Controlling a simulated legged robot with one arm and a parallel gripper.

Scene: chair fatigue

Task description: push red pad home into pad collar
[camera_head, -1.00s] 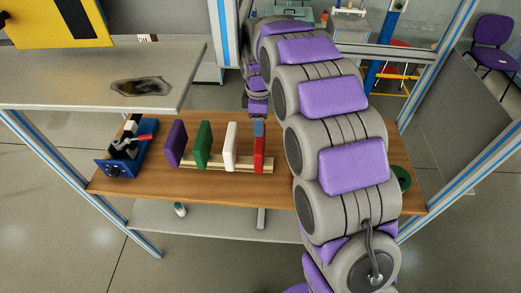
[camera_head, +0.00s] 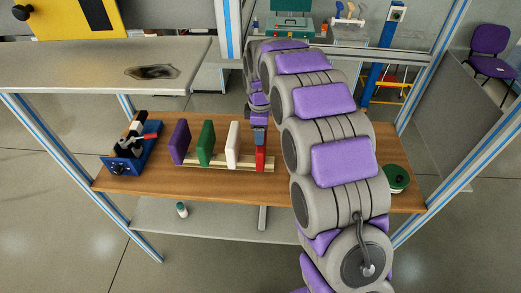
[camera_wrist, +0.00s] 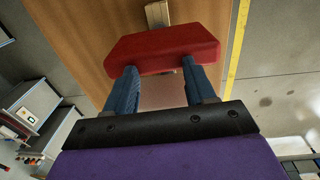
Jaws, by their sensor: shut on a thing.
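The red pad (camera_head: 261,159) stands upright at the right end of a row of pads on a pale wooden rack (camera_head: 215,164). My gripper (camera_head: 260,140) is at its upper part from above. In the wrist view the red pad (camera_wrist: 165,48) spans across the two blue fingertips (camera_wrist: 158,77), and my gripper is shut on it. The pad's lower edge appears to be still at the rack. I cannot pick out the pad collar with certainty in either view.
White (camera_head: 233,144), green (camera_head: 205,149) and purple (camera_head: 180,141) pads stand left of the red one. A blue vise-like device (camera_head: 130,158) sits at the bench's left end, a green round item (camera_head: 396,178) at its right. A grey shelf (camera_head: 80,68) overhangs the left.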

